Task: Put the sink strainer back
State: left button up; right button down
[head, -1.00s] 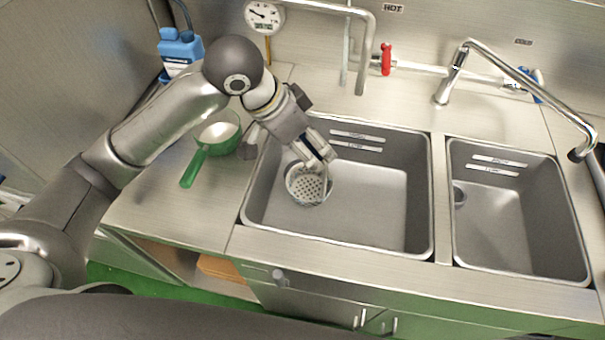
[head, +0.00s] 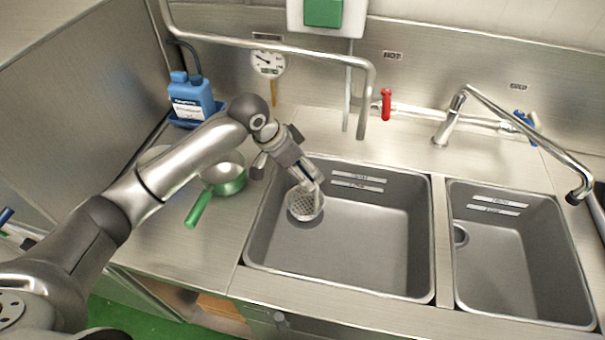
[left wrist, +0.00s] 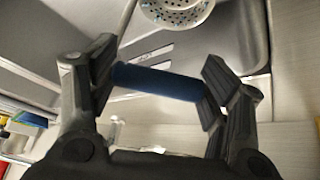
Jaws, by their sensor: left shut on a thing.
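The sink strainer (head: 305,206), a pale perforated bowl, is over the left part of the left sink basin (head: 365,245). Its bowl also shows at the top of the left wrist view (left wrist: 178,10). My left gripper (head: 311,183) is above the strainer, near the basin's back left corner. In the left wrist view my left gripper (left wrist: 160,84) is shut on a dark blue bar (left wrist: 155,83), which appears to be the strainer's grip. The bowl seems to hang above the basin floor. No drain opening shows in the left basin. My right gripper is not in view.
A green-handled pan (head: 228,183) stands on the counter left of the basin, close to my left arm. A blue bottle (head: 192,98) stands behind it. A pipe spout (head: 365,105) and a swivel tap (head: 530,145) reach over the back. The right basin (head: 515,265) is empty.

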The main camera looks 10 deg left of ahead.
pick_arm(q)
jog(key=shift+w+a+f, duration=0.1)
jog(key=shift+w+f, duration=0.5)
jog(key=shift+f, duration=0.05)
jog(key=shift+f+p, duration=0.6)
jog(key=shift+f, duration=1.05)
jog(key=o, duration=2)
jog(key=b+v, duration=0.1)
jog(key=v, duration=1.1)
jog(key=shift+s, duration=0.1)
